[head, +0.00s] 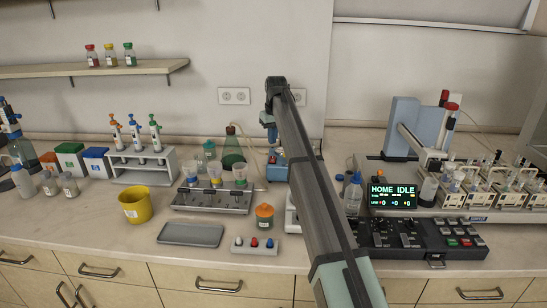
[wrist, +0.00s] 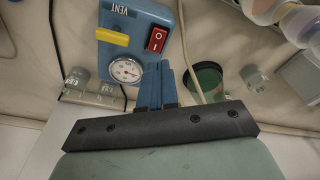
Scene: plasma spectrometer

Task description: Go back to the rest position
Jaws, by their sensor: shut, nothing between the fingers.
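My gripper (head: 271,138) hangs at the end of my raised arm, in the middle of the head view. It is above the bench near the back wall, over the blue vent box (head: 277,167). In the wrist view my gripper (wrist: 157,70) shows two blue fingers close together, shut and empty. The vent box (wrist: 142,30), with a dial gauge and a red switch, is just ahead of the fingertips in that view. I cannot tell the gap between them.
A green flask (head: 233,150) stands left of the vent box. A rack with cups (head: 212,198), a yellow cup (head: 135,206) and a grey tray (head: 191,235) are left of my arm. An instrument with a "HOME IDLE" display (head: 392,196) is right. Air above the bench is mostly free.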

